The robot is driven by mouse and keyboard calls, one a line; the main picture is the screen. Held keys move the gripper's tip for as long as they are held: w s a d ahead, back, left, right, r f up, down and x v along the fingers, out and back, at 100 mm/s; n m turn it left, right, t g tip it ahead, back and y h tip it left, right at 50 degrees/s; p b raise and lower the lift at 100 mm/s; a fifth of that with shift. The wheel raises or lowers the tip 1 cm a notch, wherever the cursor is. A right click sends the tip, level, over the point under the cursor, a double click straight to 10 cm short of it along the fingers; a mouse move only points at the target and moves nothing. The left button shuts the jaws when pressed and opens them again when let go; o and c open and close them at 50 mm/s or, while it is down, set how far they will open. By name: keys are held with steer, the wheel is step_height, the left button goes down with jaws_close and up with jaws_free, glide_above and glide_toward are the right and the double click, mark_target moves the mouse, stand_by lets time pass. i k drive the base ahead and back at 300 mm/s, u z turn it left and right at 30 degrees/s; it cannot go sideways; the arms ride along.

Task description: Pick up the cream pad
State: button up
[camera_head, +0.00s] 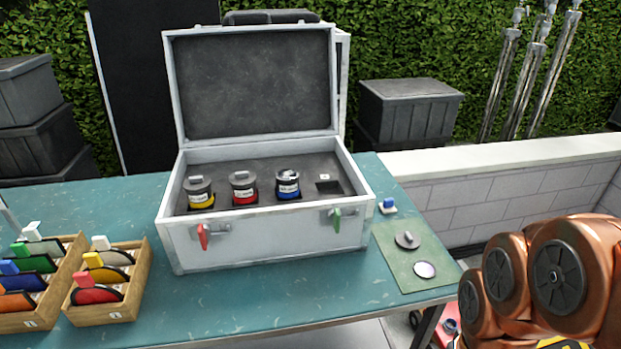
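Two wooden racks on the left of the table hold upright round pads with coloured tabs. In the right rack (138,290), the rear pad (117,258) is pale, with a white tab (101,242); it looks like the cream pad. Pads with yellow (93,260) and red (82,280) tabs stand in front of it. The left rack (72,262) also has a white-tabbed pad (42,246) at its rear, so I cannot be sure which is cream. My copper arm shows at the lower right, but my gripper is out of view.
An open grey case (270,247) stands mid-table with yellow, red and blue banded canisters and one empty slot. A green mat (400,277) at the right holds two small round parts. A small blue-and-white item (388,206) sits behind it. The table front is clear.

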mark_target(387, 207)
steer(key=k, duration=0.5)
steer(key=z, duration=0.8)
steer(key=i, duration=0.9)
steer(key=u, duration=1.8)
